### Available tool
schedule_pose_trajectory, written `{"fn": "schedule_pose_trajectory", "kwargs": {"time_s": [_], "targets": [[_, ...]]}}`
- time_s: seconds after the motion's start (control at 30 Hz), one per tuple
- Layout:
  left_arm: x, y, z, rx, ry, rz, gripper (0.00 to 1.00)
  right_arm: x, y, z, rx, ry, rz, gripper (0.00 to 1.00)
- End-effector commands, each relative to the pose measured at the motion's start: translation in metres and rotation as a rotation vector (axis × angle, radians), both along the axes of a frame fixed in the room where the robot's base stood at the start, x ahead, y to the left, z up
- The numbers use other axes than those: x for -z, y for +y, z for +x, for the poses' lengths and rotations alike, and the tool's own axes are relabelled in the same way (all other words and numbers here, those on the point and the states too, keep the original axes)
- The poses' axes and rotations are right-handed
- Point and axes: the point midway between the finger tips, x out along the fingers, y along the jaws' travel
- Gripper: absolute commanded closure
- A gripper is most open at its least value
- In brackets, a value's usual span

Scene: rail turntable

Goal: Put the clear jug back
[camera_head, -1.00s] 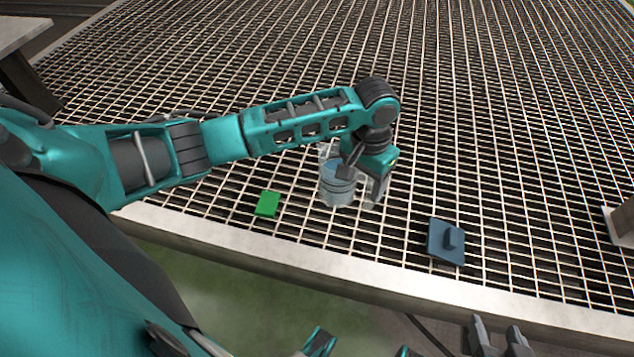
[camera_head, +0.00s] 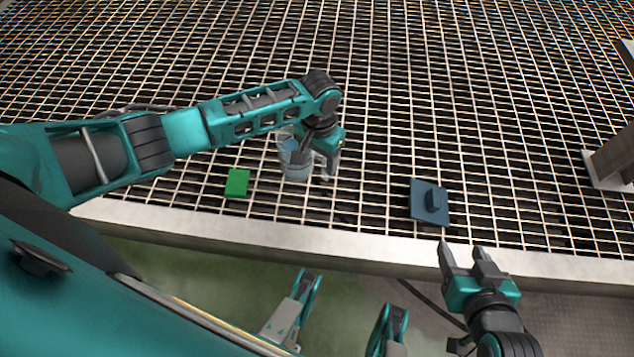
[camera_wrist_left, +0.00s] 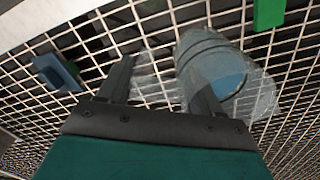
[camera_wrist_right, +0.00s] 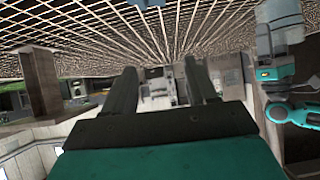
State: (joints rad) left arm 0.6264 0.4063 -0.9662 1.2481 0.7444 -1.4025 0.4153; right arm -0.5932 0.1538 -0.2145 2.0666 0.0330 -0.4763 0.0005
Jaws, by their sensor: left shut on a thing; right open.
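The clear jug (camera_head: 297,172), with a bluish band around it, is at the middle left of the head view, over the metal grating. It also shows in the left wrist view (camera_wrist_left: 212,62), looking tilted there because of the camera's angle. My left gripper (camera_head: 318,165) reaches down at the jug's right side. Its fingers (camera_wrist_left: 160,85) are on either side of a clear part, seemingly the handle, and are shut on it. I cannot tell whether the jug's base touches the grating. My right gripper (camera_head: 462,250) is open and empty, by the grating's front edge.
A green block (camera_head: 237,183) lies left of the jug. A dark blue square plate with a raised knob (camera_head: 430,203) lies to the right. A pale rim (camera_head: 350,244) edges the grating (camera_head: 450,90), which is largely clear behind. A grey post (camera_head: 612,160) stands at far right.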

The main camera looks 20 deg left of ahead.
Motion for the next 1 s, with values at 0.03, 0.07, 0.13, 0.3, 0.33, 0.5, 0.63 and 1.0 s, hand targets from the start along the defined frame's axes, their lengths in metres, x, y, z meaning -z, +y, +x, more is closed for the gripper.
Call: {"fn": "schedule_pose_trajectory", "kwargs": {"time_s": [0.03,0.07,0.13,0.3,0.33,0.5,0.63,1.0], "targets": [[0.018,-0.001,0.001,0.000,0.000,0.000,1.00,0.012,0.000,0.000,-0.002,0.001,-0.003,0.43],[0.025,-0.001,0.001,0.001,-0.001,0.000,1.00,0.015,-0.001,-0.001,-0.003,0.003,-0.003,0.43],[0.039,-0.001,0.001,0.001,-0.001,0.000,1.00,0.022,0.000,-0.001,-0.005,0.009,-0.004,0.43],[0.057,-0.001,0.002,0.001,-0.004,-0.002,1.00,0.022,0.003,-0.001,-0.011,0.015,0.001,0.43],[0.058,-0.001,0.002,0.001,-0.004,-0.002,1.00,0.020,0.004,0.000,-0.012,0.011,0.004,0.43],[0.071,-0.001,0.001,0.001,-0.002,0.000,1.00,0.019,0.007,0.004,-0.009,0.000,0.015,0.43],[0.092,-0.001,0.001,0.001,-0.002,0.000,1.00,0.029,0.010,0.004,-0.010,0.010,0.023,0.43],[0.101,-0.001,0.001,0.001,-0.004,-0.002,1.00,0.023,0.016,0.006,-0.019,0.004,0.031,0.43]]}}
